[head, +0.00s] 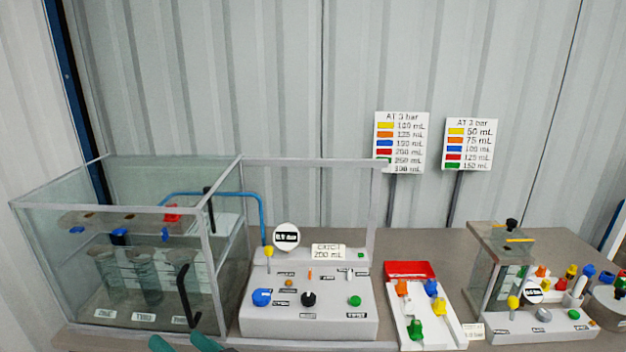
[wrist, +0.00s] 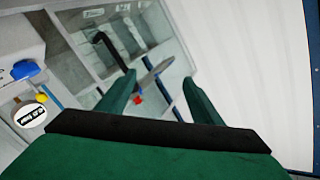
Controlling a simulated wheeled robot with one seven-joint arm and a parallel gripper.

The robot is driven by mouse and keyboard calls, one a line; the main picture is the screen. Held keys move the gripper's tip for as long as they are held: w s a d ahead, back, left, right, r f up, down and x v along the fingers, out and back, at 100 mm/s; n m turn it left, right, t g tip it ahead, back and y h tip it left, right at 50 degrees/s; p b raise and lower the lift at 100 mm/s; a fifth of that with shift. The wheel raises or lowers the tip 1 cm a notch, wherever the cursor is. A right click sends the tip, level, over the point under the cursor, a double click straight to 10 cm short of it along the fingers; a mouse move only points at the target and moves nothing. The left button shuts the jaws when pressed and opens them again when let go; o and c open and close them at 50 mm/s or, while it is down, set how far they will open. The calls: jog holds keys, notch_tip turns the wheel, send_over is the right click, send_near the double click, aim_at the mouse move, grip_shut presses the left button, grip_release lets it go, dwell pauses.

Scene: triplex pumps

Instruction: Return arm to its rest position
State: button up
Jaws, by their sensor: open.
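My gripper (wrist: 160,84) shows in the wrist view with its two green fingers apart and nothing held between them. In the head view, only green tips of my gripper (head: 206,342) show at the bottom edge, in front of the glass case (head: 113,330). The rest of my arm is out of that view. In the wrist view, the glass case with its black handle (wrist: 112,48) lies beyond the fingers, seen tilted. A small red part (wrist: 138,99) shows behind the fingers.
A grey control panel (head: 310,325) with knobs and a round gauge (head: 286,236) stands right of the case. A white tray (head: 447,333) holds coloured parts. A smaller pump unit (head: 540,331) is farther right. Two signs (head: 401,142) (head: 470,144) stand behind, before a corrugated wall.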

jog(key=s+d+f+m+t+h, duration=0.3)
jog(key=s+d+f+m+h, duration=0.15)
jog(key=d+f, duration=0.4)
jog(key=s+d+f+m+t+h, duration=0.35)
jog(key=d+f+m+h, duration=0.2)
jog(key=f, duration=0.55)
jog(key=s+d+f+n+h, duration=0.2)
jog(key=s+d+n, duration=0.1)
jog(key=s, duration=0.8)
jog(key=s+d+f+n+h, duration=0.2)
jog(key=s+d, duration=0.4)
jog(key=s, duration=0.5)
jog(key=shift+d+f+n+g, duration=0.3)
jog(key=shift+f+n+g, duration=0.15)
jog(key=shift+f+n, duration=0.25)
jog(key=shift+s, duration=0.15)
jog(key=shift+w, duration=0.2)
